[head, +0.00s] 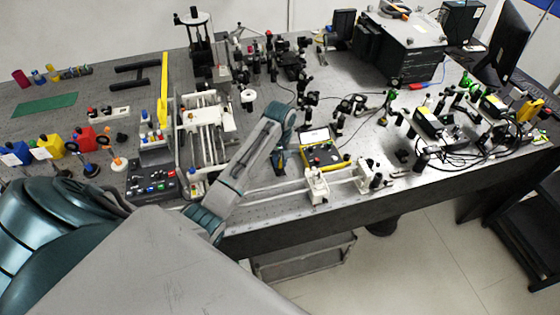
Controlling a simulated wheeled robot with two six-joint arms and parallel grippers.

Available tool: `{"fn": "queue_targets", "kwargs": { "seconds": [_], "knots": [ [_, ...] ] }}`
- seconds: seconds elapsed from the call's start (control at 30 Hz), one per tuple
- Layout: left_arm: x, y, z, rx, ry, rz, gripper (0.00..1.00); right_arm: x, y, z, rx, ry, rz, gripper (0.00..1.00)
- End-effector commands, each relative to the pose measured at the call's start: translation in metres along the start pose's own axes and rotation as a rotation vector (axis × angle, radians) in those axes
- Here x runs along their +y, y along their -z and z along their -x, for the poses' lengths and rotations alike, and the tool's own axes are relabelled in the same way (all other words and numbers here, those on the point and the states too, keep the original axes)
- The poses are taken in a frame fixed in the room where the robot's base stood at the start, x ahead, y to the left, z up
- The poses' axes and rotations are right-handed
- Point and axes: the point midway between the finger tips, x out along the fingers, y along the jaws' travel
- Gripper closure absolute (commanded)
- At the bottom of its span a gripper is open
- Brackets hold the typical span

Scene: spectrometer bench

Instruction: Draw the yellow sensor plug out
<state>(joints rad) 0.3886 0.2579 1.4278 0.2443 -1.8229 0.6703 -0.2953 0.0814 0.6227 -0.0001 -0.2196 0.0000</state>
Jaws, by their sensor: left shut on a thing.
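My left arm comes in from the lower left, and its wrist bends down over the bench. My left gripper (279,163) points down just left of a small yellow-edged meter box (325,155) with a pale screen and coloured knobs. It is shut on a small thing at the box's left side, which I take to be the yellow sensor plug. The fingers mostly hide this plug, and I cannot tell whether it is still in its socket. My right gripper is not in view.
A white rail assembly (318,187) stands in front of the meter box. A white-framed mechanism (205,120) and a grey control box (152,179) are to the left. Optics posts and cables crowd the back and right. The bench's front edge is close.

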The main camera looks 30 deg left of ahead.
Motion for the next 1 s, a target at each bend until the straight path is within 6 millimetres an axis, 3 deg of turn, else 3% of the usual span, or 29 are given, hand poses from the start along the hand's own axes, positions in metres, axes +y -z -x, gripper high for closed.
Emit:
{"fn": "queue_targets", "kwargs": {
  "seconds": [0.2,0.6,1.0],
  "knots": [
    [0.0,0.0,0.009,0.002,-0.001,0.0,1.0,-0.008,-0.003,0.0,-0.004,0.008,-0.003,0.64],
    [0.0,0.0,0.025,0.001,-0.001,0.0,1.0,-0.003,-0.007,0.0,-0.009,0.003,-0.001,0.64],
    [0.0,0.0,0.028,0.001,0.0,0.0,1.0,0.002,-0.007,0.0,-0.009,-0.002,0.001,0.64]
  ]
}}
